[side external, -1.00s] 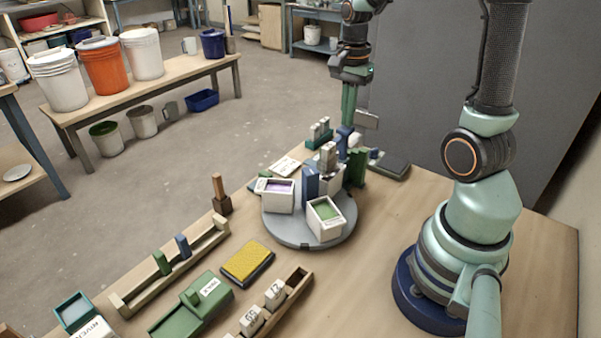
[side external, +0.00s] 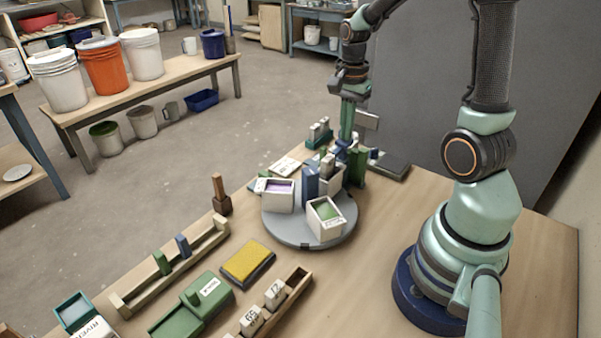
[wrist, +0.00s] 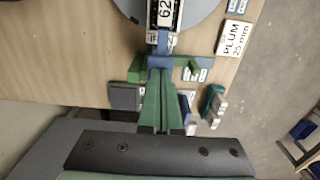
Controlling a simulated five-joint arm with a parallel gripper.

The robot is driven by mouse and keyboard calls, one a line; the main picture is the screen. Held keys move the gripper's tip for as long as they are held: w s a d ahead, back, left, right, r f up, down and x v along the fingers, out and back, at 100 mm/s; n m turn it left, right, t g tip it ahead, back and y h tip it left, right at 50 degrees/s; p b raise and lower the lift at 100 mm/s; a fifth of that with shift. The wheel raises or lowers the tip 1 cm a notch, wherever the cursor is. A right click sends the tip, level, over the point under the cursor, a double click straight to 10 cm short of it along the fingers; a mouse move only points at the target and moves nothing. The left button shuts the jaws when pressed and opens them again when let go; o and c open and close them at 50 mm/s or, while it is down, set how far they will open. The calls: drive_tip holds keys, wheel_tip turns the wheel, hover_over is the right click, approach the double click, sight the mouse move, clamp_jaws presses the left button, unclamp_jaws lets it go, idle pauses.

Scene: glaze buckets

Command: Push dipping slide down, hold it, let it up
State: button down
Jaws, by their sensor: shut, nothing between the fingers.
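The dipping slide's blue part (side external: 341,152) stands low beside its green post (side external: 357,167) at the back of the grey turntable (side external: 305,236). Pale test tiles (side external: 327,163) on the slide reach down into the rear white bucket (side external: 334,180); their lower ends are hidden. My gripper (side external: 345,138) is shut and points straight down onto the blue part. In the wrist view the green fingers (wrist: 160,76) are together, with their tips at the blue part (wrist: 159,61). Contact appears close, with nothing held.
A purple-glaze bucket (side external: 279,197) and a green-glaze bucket (side external: 326,218) stand at the front of the turntable, with a blue upright divider (side external: 310,183) between the buckets. A PLUM 25 mm card (wrist: 233,38) lies nearby. A small green rack (side external: 319,133) stands behind.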

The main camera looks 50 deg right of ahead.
drive_tip(key=shift+f, duration=1.2)
drive_tip(key=shift+r, duration=0.15)
idle(1.8)
wheel_tip(320, 180, up, 10)
drive_tip(key=shift+r, duration=0.2)
idle(1.3)
idle(0.7)
drive_tip(key=s+a+r+n+t, duration=0.1)
drive_tip(key=a+n+t, duration=0.1)
drive_tip(key=a+n, duration=0.6)
drive_tip(key=s+a+r+n+t, duration=0.1)
drive_tip(key=a+r+n+t, duration=0.1)
drive_tip(key=a+n, duration=0.6)
drive_tip(key=shift+s+n+t, duration=0.25)
drive_tip(key=shift+n+t, duration=0.55)
drive_tip(key=shift+n, duration=0.2)
drive_tip(key=shift+a+r, duration=0.1)
